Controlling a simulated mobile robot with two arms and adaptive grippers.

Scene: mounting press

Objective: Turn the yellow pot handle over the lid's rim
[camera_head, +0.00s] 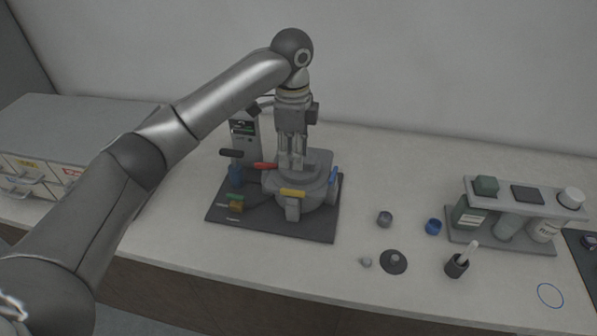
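The mounting press stands on a dark base plate (325,222) on the counter. Its round grey pot has a lid (318,162) on top. The yellow pot handle (292,193) lies level at the front rim of the pot. A red handle (265,166) is at the left and a blue handle (333,176) at the right. My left gripper (292,164) points down over the lid, behind the yellow handle and apart from it in the picture. Its fingers hide part of the lid. I cannot tell whether they are open or touching it. My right gripper is out of view.
A grey column (246,150) with a black lever (231,153) stands left of the pot. Drawers (40,172) stand left.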

